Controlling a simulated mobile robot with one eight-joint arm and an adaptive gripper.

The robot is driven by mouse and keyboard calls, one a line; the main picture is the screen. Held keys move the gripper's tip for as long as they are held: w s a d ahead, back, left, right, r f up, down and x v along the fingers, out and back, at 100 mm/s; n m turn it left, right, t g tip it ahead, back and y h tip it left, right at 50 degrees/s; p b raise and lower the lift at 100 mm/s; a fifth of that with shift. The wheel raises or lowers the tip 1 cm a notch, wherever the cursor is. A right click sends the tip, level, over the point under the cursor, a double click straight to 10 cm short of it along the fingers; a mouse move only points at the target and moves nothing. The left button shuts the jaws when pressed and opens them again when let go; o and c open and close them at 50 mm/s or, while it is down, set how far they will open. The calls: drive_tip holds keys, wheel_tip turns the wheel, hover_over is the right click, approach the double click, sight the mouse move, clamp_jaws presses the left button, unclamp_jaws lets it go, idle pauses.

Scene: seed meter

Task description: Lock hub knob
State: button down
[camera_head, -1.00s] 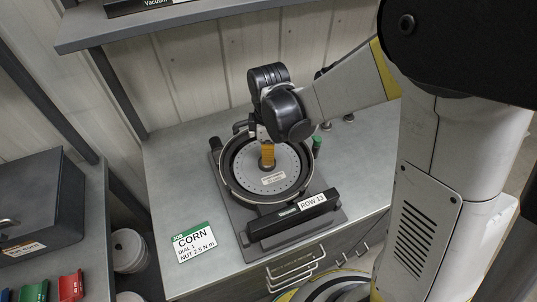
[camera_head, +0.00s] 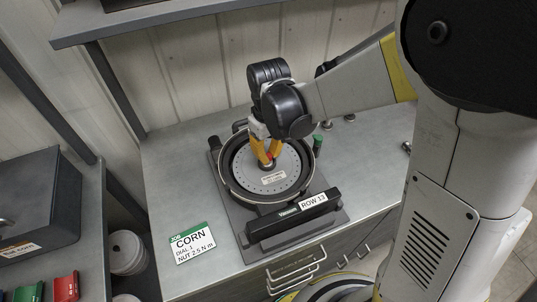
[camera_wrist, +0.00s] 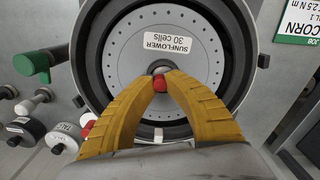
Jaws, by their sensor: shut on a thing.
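The seed meter's round grey disc (camera_head: 283,183) sits in its black housing on the bench, with a "SUNFLOWER 30 cells" label (camera_wrist: 168,41). The hub knob (camera_wrist: 159,83) is at the disc's centre; its red part shows between my fingertips in the wrist view. My gripper (camera_head: 267,163) comes down from above with yellow fingers. It is shut on the hub knob, with the two fingertips (camera_wrist: 159,80) on either side of it. The fingers hide part of the knob, so I cannot tell its locked position.
A job card (camera_head: 191,243) reading "CORN, DIAL 1, NUT 2.5 N m" lies on the bench (camera_head: 165,185) at left. A black "ROW 13" bar (camera_head: 292,216) crosses the meter's front. A green knob (camera_wrist: 34,64) stands beside the housing. A shelf (camera_head: 150,24) overhangs behind.

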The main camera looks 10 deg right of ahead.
sight(269, 155)
drive_tip(key=m, duration=0.4)
drive_tip(key=shift+m+b, duration=0.35)
drive_tip(key=shift+m, duration=1.45)
drive_tip(key=c, duration=1.3)
unclamp_jaws()
drive_tip(key=shift+c, duration=0.2)
wheel_tip(269, 155, up, 12)
